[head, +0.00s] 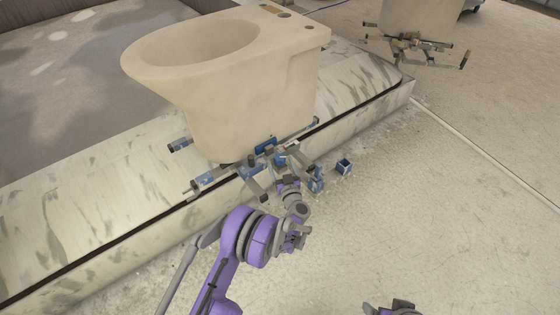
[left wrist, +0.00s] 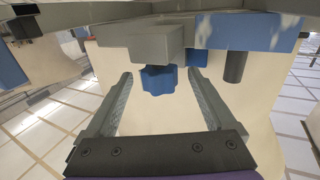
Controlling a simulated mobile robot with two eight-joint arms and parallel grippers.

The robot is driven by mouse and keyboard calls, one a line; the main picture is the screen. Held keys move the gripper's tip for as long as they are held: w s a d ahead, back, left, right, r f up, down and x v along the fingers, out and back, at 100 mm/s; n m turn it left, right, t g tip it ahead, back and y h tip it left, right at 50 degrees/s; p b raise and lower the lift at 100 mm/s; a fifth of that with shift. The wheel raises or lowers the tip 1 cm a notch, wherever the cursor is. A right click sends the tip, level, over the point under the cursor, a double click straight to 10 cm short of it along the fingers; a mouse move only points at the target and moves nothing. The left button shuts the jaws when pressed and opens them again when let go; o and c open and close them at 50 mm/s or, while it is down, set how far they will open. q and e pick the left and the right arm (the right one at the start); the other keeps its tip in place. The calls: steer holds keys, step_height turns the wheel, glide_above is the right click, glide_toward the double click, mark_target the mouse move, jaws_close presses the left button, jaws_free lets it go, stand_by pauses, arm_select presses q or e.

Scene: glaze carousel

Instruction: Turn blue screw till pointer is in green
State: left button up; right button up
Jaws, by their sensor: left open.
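The blue screw (left wrist: 158,80) is a lobed knob under a grey block in the left wrist view. My left gripper (left wrist: 161,78) is open, with one finger on each side of the knob and a visible gap to each. In the head view my left gripper (head: 284,172) is at the stand under the pale toilet bowl, at its near right side. The screw is hard to pick out there among the blue parts. I see no pointer or green mark in either view. A grey part at the bottom edge of the head view may be my right gripper (head: 390,308).
The pale toilet bowl (head: 225,85) sits on a stand with grey and blue arms (head: 200,183), over a marbled ledge (head: 95,205). A small blue box-like part (head: 343,167) is to the right. Another bowl (head: 415,15) stands at the back right. The floor at right is clear.

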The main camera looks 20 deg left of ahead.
arm_select(q)
steer(key=shift+x, duration=1.05)
steer(key=c, duration=1.4)
steer(key=shift+a+m+t+h+b, duration=0.15)
steer(key=shift+m+t+h+b, duration=0.35)
steer(key=shift+h, duration=0.4)
steer(key=shift+m+h, duration=0.6)
steer(key=shift+h, duration=0.1)
steer(key=shift+r+m+t+h, duration=0.25)
steer(key=shift+m+t+h, duration=0.45)
steer(key=shift+h, duration=0.5)
steer(key=shift+f+m+h+p, duration=0.1)
steer(key=shift+m+h+p, duration=0.3)
steer(key=shift+h, duration=0.1)
steer(key=shift+f, duration=0.1)
